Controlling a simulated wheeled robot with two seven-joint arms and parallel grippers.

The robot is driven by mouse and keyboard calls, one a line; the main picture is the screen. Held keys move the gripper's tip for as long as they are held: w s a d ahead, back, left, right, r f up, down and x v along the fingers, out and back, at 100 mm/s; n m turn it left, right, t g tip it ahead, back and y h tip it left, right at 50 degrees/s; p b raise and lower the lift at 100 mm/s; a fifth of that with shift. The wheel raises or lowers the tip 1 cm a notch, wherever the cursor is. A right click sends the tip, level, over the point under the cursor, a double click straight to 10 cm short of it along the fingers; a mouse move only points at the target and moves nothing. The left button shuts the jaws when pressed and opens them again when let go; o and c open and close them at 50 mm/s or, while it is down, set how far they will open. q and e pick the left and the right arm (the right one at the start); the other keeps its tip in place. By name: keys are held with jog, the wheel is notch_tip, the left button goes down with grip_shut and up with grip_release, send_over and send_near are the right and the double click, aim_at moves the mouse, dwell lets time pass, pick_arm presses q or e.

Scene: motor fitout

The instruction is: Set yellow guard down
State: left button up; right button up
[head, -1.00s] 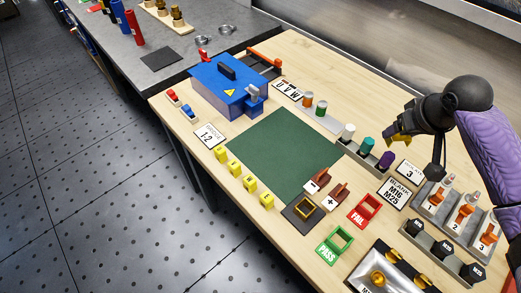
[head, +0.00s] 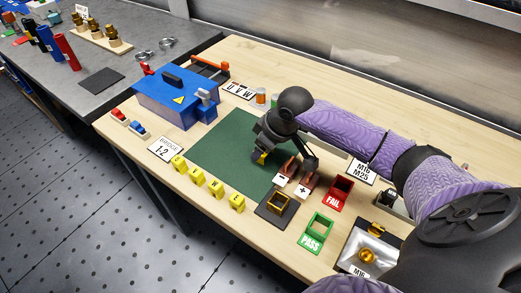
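My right gripper (head: 264,155) hangs over the right part of the green mat (head: 221,151), pointing down. The small yellow guard (head: 262,158) shows at its fingertips and appears held; the dark gripper hides most of it. I cannot tell whether the guard touches the mat. My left gripper is not in view.
A row of several yellow blocks (head: 197,176) lines the mat's front edge. A blue box (head: 176,98) stands at the back left. Brown-handled test probes (head: 303,178), a red FAIL tray (head: 340,193) and a green PASS tray (head: 317,232) are right of the mat.

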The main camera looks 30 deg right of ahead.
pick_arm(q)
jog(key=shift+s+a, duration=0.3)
pick_arm(e)
jog(key=o, duration=1.2)
jog(key=shift+f, duration=0.15)
pick_arm(q)
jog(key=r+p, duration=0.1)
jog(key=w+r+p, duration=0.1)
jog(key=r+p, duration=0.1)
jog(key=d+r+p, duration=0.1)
jog(key=p, duration=0.1)
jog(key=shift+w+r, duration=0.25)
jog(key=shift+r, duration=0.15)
pick_arm(e)
jog(key=v, duration=1.2)
